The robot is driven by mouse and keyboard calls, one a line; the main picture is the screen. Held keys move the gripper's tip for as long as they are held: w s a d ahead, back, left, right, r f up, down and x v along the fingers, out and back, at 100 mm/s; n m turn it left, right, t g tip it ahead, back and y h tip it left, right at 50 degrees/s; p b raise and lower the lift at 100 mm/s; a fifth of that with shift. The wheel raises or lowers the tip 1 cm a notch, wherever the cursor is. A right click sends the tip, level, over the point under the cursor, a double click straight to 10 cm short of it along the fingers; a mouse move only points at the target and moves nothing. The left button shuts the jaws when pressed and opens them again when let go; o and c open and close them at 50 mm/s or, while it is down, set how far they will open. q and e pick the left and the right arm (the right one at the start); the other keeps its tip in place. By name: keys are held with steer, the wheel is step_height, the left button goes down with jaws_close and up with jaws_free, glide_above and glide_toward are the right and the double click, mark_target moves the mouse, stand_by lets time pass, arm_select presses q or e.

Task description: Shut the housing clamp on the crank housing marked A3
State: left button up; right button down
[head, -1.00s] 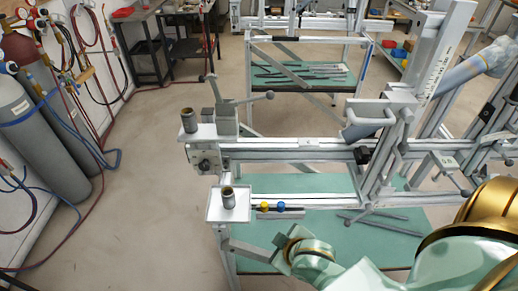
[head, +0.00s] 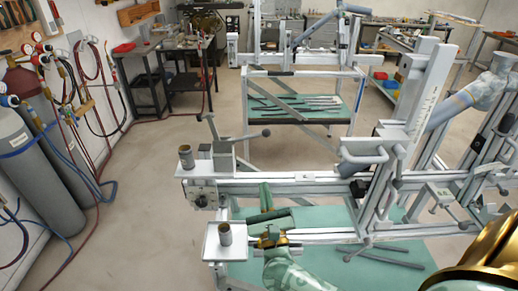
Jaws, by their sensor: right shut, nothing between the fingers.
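A grey clamp block with a ball-ended lever (head: 223,155) stands at the left end of the jig's beam. A short dark metal tube (head: 186,155) stands upright on the plate beside it. A second such tube (head: 224,233) stands on a lower white tray (head: 212,250). I cannot read an A3 mark on either tube or tell which is the crank housing. My right gripper (head: 265,192) is shut and empty, its dark green fingers pointing away from me in front of the lower beam, to the right of the lower tube. My left gripper is not in view.
The jig beam (head: 330,183) runs to the right, with a tall post (head: 425,90) and clamps on it. A green shelf (head: 310,260) lies below. Gas cylinders (head: 38,165) and hoses line the left wall. The floor between is clear.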

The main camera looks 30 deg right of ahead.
mark_target(251, 137)
steer(key=shift+s+d+f+m+h, duration=0.1)
steer(key=shift+d+m+h, duration=0.3)
steer(key=shift+m, duration=0.3)
steer(key=w+d+r+p, duration=0.2)
steer(key=w+r+p, duration=0.2)
steer(key=w+r, duration=0.4)
steer(key=shift+d, duration=0.25)
steer(key=shift+w, duration=0.15)
